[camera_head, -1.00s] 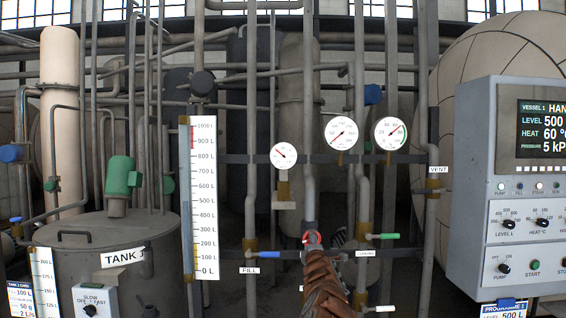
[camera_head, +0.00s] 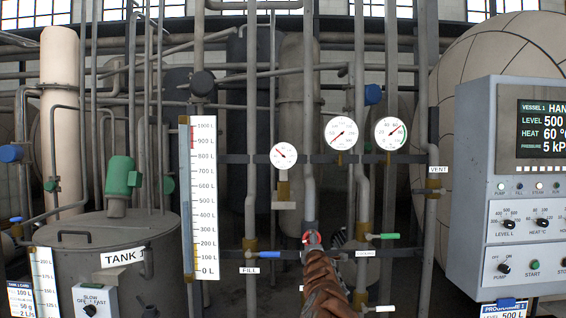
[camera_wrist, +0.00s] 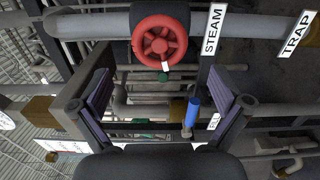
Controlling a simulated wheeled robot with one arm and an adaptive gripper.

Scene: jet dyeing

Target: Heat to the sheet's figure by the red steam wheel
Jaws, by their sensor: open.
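The red steam wheel (camera_wrist: 161,45) shows whole in the wrist view, beside the STEAM label (camera_wrist: 214,30) and just beyond my fingers. In the head view the wheel (camera_head: 309,238) is mostly hidden behind my brown-sleeved arm. My gripper (camera_wrist: 163,98) is open, its two purple-padded fingers wide apart, with nothing between the pads; the wheel lies past the fingertips and is apart from them. The panel screen (camera_head: 543,128) reads level 500, heat 60 and pressure 5 kP, cut off at the right. The programme sheet (camera_head: 503,310) is only partly in view, reading level 500 L.
A blue-handled valve (camera_wrist: 192,112) lies beyond the fingers in the wrist view. A green lever (camera_head: 384,236) and the blue fill lever (camera_head: 252,254) flank the arm. Three round gauges, one of them here (camera_head: 341,133), hang above. The TRAP label (camera_wrist: 296,36) is at right.

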